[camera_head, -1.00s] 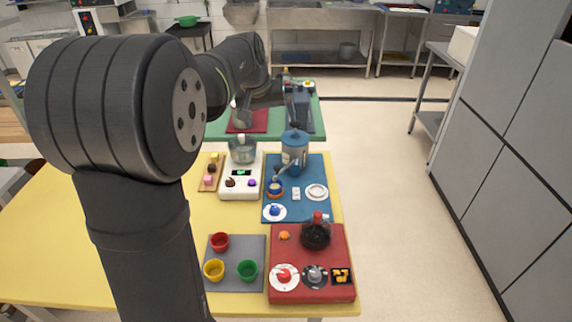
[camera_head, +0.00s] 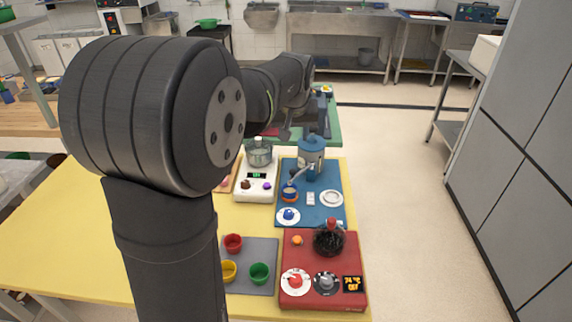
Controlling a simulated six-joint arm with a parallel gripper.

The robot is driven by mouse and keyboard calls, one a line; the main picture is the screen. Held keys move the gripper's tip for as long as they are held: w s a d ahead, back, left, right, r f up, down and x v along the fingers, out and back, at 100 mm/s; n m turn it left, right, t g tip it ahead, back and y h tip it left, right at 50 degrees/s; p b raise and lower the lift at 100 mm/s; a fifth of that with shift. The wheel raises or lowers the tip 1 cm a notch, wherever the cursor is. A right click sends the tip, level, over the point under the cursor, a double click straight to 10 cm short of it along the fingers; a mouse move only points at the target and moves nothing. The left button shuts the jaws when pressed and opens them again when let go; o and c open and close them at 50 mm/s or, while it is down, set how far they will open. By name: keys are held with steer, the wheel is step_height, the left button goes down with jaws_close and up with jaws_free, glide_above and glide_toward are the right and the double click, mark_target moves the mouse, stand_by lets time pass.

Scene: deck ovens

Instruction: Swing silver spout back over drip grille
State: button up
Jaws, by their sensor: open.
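A blue dispenser (camera_head: 311,153) stands on a blue mat (camera_head: 318,218). Its thin silver spout (camera_head: 300,178) slants down to the left, with its end by a small blue and orange cup (camera_head: 289,194). A round pale disc with a greyer middle (camera_head: 331,198) lies to the right of the spout; it may be the drip grille, but I cannot tell for sure. My gripper (camera_head: 285,131) hangs beyond and slightly left of the dispenser, apart from the spout. It is small and partly hidden by my arm; it is open and I see nothing held.
A white scale with a glass jar (camera_head: 259,153) stands left of the dispenser. A green mat (camera_head: 333,125) lies behind. The floor at right is clear.

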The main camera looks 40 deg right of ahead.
mark_target(293, 171)
steer(key=shift+t, duration=0.3)
steer(key=x, duration=1.1)
steer(key=s+x, duration=0.1)
steer(key=x, duration=0.5)
steer(key=shift+w+f, duration=0.15)
steer(key=shift+f, duration=0.4)
jaws_close()
